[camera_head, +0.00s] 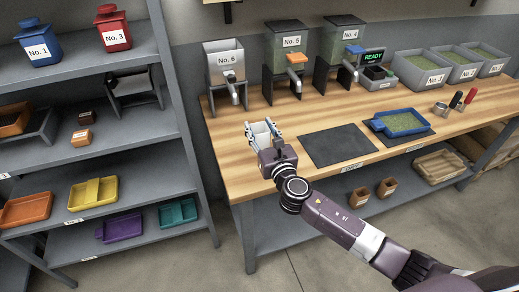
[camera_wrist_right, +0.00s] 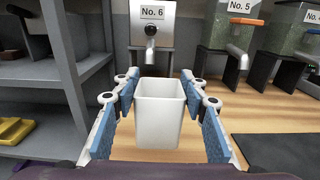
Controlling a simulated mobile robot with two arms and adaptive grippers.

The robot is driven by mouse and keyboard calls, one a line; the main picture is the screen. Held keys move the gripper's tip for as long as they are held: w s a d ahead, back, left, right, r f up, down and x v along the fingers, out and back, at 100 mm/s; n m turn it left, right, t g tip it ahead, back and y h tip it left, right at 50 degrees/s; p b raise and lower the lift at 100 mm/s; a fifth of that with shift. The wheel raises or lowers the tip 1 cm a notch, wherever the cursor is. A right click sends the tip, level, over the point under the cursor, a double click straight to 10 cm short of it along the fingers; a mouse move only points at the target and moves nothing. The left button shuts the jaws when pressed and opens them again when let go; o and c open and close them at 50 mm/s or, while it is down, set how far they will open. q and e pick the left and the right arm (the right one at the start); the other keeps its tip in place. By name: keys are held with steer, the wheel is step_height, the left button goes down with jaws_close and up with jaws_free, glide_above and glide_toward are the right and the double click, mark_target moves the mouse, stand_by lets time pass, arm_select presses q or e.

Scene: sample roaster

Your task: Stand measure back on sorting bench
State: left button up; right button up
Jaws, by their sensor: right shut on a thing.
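The measure is a white, square, open-topped cup (camera_wrist_right: 160,114), seen upright and empty between my right gripper's blue-padded fingers in the right wrist view. It also shows as a small pale cup (camera_head: 262,133) in the head view, over the left end of the wooden sorting bench (camera_head: 235,165). My right gripper (camera_head: 263,130) is shut on it, one finger on each side. Whether its base touches the bench top or hangs just above it, I cannot tell. My left gripper is not in view.
The No. 6 dispenser (camera_head: 223,64) stands behind the measure, with No. 5 (camera_head: 288,45) and No. 4 (camera_head: 344,38) to its right. A dark mat (camera_head: 340,146) lies bare right of the gripper. A blue tray (camera_head: 402,123) holds green beans. Grey shelving (camera_head: 150,150) stands at left.

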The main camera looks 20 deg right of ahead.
mark_target(263, 142)
step_height(263, 142, down, 3)
steer(key=shift+f+b, duration=0.15)
steer(key=shift+b, duration=0.25)
step_height(263, 142, down, 4)
steer(key=shift+f+b, duration=0.1)
steer(key=shift+b, duration=0.7)
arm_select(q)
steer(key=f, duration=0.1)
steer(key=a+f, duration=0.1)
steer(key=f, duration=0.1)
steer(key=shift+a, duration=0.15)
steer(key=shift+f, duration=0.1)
arm_select(e)
steer(key=o, duration=1.4)
steer(key=shift+f, duration=0.1)
